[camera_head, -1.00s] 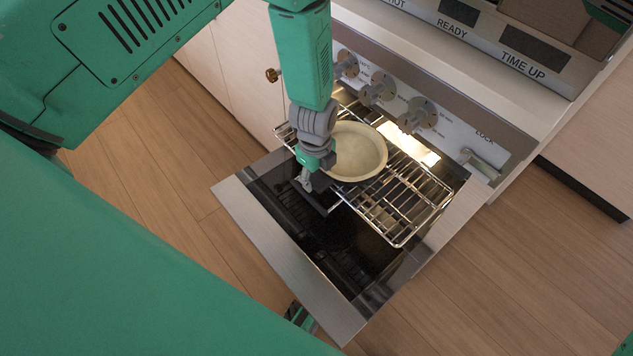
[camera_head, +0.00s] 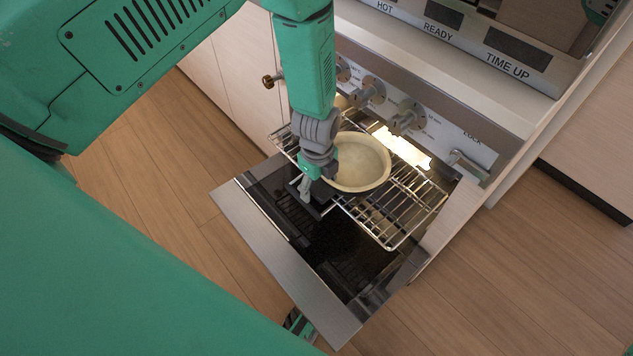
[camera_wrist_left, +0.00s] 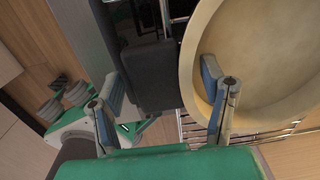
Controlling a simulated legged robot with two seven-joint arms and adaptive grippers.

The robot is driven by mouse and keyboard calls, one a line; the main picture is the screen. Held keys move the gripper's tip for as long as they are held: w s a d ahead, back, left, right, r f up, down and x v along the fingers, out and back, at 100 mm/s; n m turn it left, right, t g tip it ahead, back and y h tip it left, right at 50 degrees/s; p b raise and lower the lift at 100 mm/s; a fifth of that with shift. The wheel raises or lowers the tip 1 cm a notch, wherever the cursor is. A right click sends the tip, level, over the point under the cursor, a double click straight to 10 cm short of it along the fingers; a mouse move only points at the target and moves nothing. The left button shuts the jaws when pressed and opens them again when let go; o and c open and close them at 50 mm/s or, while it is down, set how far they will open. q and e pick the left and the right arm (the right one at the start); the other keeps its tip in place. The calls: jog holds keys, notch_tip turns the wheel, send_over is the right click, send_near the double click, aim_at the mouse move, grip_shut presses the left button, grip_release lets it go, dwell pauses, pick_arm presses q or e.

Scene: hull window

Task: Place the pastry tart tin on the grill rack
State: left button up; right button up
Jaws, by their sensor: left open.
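The pastry tart tin (camera_head: 362,163) is a round, cream-coloured shallow dish. In the head view it appears over the left part of the wire grill rack (camera_head: 398,205); I cannot tell whether its whole base touches the wires. My left gripper (camera_head: 307,192) is open at the tin's left edge, its wrist covering part of the rim. In the left wrist view the tin (camera_wrist_left: 275,60) fills the upper right. There the rim passes between the spread fingers of the left gripper (camera_wrist_left: 165,95); the right finger overlaps the tin's inside. My right gripper cannot be made out.
The oven door (camera_head: 285,265) is open below the rack, with a dark inner surface. The control panel with knobs (camera_head: 408,117) stands behind the rack. A dark block (camera_wrist_left: 150,75) lies between the fingers in the wrist view. The rack's right part is bare.

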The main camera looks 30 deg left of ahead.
pick_arm(q)
jog(key=shift+r, duration=0.3)
jog(key=r, duration=0.2)
jog(key=a+r+p, duration=0.1)
jog(key=r, duration=0.2)
jog(key=r+p, duration=0.1)
jog(key=r, duration=0.1)
jog(key=shift+s+a+r, duration=0.1)
jog(key=shift+a+r, duration=0.2)
jog(key=shift+r, duration=0.1)
jog(key=s+a+f+n, duration=0.2)
jog(key=s+n, duration=0.8)
jog(key=s, duration=0.2)
jog(key=s+a+f+n+p, duration=0.1)
jog(key=s+a+f+n, duration=0.1)
jog(key=s+n, duration=0.8)
jog(key=s+f, duration=0.1)
jog(key=s, duration=0.1)
jog(key=shift+s+n, duration=0.3)
pick_arm(e)
jog(key=r, duration=0.3)
jog(key=shift+a+r, duration=0.2)
jog(key=shift+a, duration=0.15)
pick_arm(q)
jog(key=shift+w+d, duration=0.15)
jog(key=shift+d, duration=0.05)
pick_arm(e)
jog(key=shift+d, duration=0.15)
